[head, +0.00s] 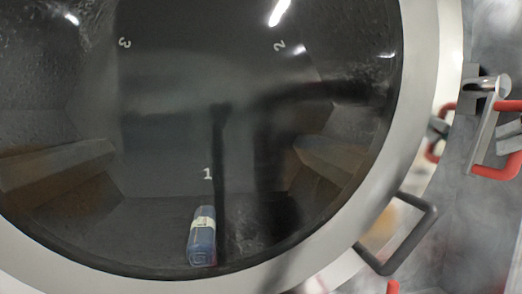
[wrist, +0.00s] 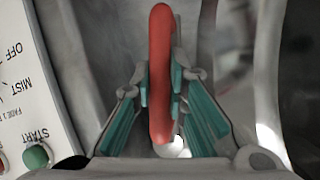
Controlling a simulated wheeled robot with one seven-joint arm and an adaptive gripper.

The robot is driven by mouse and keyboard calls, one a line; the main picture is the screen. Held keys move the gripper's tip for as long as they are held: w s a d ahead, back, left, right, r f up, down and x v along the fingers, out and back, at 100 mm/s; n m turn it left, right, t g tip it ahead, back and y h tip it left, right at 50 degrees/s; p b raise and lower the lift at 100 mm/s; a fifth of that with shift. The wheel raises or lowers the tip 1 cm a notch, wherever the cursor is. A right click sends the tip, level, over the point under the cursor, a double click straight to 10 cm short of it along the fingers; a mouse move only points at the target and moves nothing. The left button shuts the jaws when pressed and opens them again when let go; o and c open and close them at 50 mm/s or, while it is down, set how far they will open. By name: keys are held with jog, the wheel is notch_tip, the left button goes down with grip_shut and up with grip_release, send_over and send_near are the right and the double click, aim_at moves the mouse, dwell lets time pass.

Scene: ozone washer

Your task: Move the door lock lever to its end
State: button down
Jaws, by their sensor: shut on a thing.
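The lock lever shows in the wrist view as a red bar (wrist: 160,75), running up and down between the teal pads of my gripper (wrist: 161,92). The pads close on it from both sides, so my gripper is shut on it. A pale round metal end shows at the bar's lower end. In the head view, a red-gripped metal lever (head: 484,138) is at the right, beside the round door (head: 428,60). My gripper cannot be made out clearly in the head view.
A black door handle (head: 425,228) stands out from the door rim at lower right. In the wrist view, a white control panel (wrist: 22,95) with a green START button (wrist: 36,156) is close on the left.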

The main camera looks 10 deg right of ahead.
jog(key=shift+d+f+n+h+b, duration=0.15)
jog(key=shift+d+n+h+b, duration=0.4)
jog(key=shift+b, duration=0.7)
jog(key=shift+d+f+n+h+b, duration=0.15)
jog(key=shift+d+n+h+b, duration=0.2)
jog(key=shift+d+n+b, duration=0.6)
jog(key=shift+a+m+b, duration=0.1)
jog(key=shift+m+b, duration=0.2)
jog(key=shift+m, duration=0.1)
jog(key=c, duration=1.6)
grip_release()
jog(key=shift+o, duration=0.2)
jog(key=shift+r, duration=0.1)
jog(key=v, duration=1.2)
jog(key=shift+f, duration=0.2)
jog(key=shift+a, duration=0.1)
